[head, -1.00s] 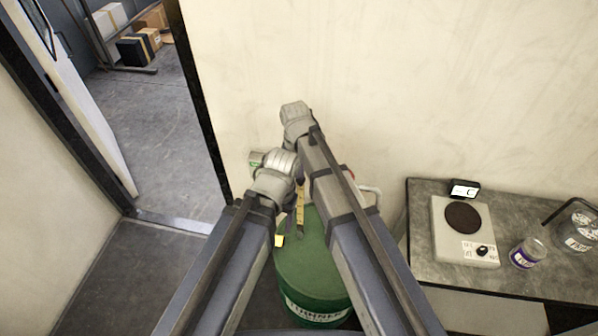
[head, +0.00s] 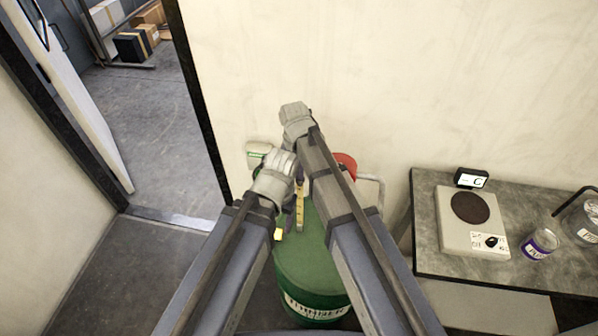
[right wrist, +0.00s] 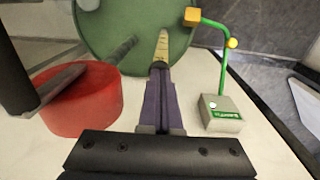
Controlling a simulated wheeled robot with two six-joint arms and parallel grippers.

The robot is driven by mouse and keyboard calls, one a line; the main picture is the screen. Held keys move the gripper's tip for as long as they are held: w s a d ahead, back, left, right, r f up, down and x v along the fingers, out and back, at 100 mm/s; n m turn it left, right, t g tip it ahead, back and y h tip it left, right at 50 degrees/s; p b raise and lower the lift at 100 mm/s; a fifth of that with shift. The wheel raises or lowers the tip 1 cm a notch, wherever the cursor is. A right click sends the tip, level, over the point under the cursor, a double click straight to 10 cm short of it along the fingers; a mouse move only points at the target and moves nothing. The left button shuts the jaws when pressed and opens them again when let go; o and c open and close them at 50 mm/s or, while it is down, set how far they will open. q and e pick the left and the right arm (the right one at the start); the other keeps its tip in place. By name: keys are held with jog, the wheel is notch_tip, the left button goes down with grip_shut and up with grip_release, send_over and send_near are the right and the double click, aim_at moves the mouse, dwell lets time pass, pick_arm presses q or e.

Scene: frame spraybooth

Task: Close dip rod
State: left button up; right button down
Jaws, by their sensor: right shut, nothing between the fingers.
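A yellow, ruler-like strip (head: 299,212), which I take for the dip rod, shows over the top of a green drum (head: 313,262). In the right wrist view the strip (right wrist: 161,47) lines up just beyond the fingertips; I cannot tell if they touch. My right gripper (head: 299,185) is shut and empty, its dark fingers partly hidden by my arms. In the right wrist view its fingers (right wrist: 158,72) point toward the drum (right wrist: 100,30). My left arm comes in from the left, but its gripper's fingers are hidden.
A red round object (right wrist: 80,100) stands beside the drum. A pale box (right wrist: 219,115) carries a bent green tube with a yellow block (right wrist: 192,16). At right, a bench (head: 430,225) holds a hot plate (head: 472,222) and jars. A wall rises behind; a doorway opens at left.

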notch_tip(320, 180, down, 24)
jog(key=b, duration=2.2)
jog(key=shift+s, duration=0.2)
jog(key=shift+r, duration=0.1)
jog(key=shift+r+p, duration=0.4)
notch_tip(320, 180, up, 13)
jog(key=p, duration=1.3)
jog(key=shift+a+r, duration=0.2)
jog(key=shift+a, duration=0.15)
